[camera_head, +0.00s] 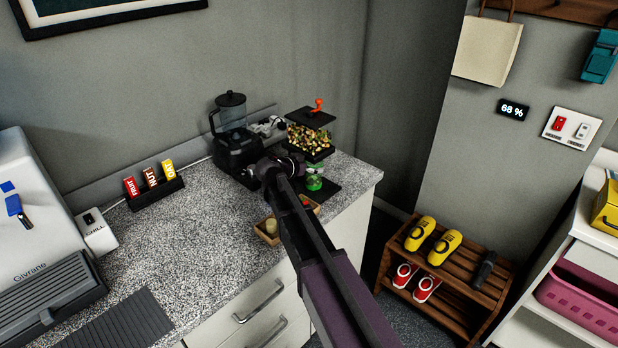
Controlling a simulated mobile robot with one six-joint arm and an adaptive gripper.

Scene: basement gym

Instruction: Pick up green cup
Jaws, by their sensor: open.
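A green cup (314,183) stands low on the black base of a snack dispenser at the right end of the counter. My arm passes in front of its left side and hides part of the view there. My gripper (270,126) is open, left of the dispenser and close to the black blender-like machine. It appears higher in the picture than the cup and apart from it.
The dispenser (309,140) holds mixed pieces and has an orange knob. The black machine (232,130) stands left of it. A small wooden tray (268,237) sits near the counter's front edge, partly behind my arm. The speckled counter (205,240) is clear in its middle.

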